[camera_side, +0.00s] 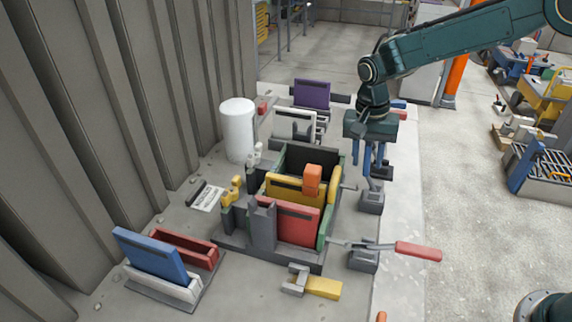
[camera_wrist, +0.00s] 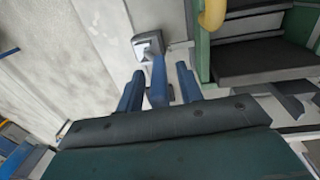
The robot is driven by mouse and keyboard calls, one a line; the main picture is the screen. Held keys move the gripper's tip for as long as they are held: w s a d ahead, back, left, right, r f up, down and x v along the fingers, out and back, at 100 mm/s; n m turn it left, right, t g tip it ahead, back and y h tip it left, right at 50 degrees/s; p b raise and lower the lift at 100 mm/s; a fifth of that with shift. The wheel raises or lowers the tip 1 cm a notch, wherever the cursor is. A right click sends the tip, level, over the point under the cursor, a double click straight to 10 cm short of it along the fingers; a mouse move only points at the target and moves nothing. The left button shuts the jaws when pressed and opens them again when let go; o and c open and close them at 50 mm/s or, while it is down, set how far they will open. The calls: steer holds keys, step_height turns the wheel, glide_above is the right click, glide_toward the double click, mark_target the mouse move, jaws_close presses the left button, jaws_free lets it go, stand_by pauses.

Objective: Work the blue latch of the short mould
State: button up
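The blue latch stands upright from a grey base block (camera_side: 371,201), right of the green-sided mould (camera_side: 335,190). In the wrist view its blue handle (camera_wrist: 158,85) rises from the grey base (camera_wrist: 148,45). My gripper (camera_side: 372,160) points down over this latch. Its two blue fingers stand either side of the handle in the wrist view (camera_wrist: 159,70), with a visible gap on each side, so it is open. In the side view the handle is hard to tell from the blue fingers. Which mould is the short one cannot be told.
A red-handled latch (camera_side: 418,251) lies out to the right nearer the camera. Red (camera_side: 298,225) and yellow (camera_side: 290,189) panels and an orange block (camera_side: 313,180) stand in the mould. A white cylinder (camera_side: 238,130) stands behind left.

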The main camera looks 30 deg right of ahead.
steer(key=shift+f, duration=0.55)
jaws_close()
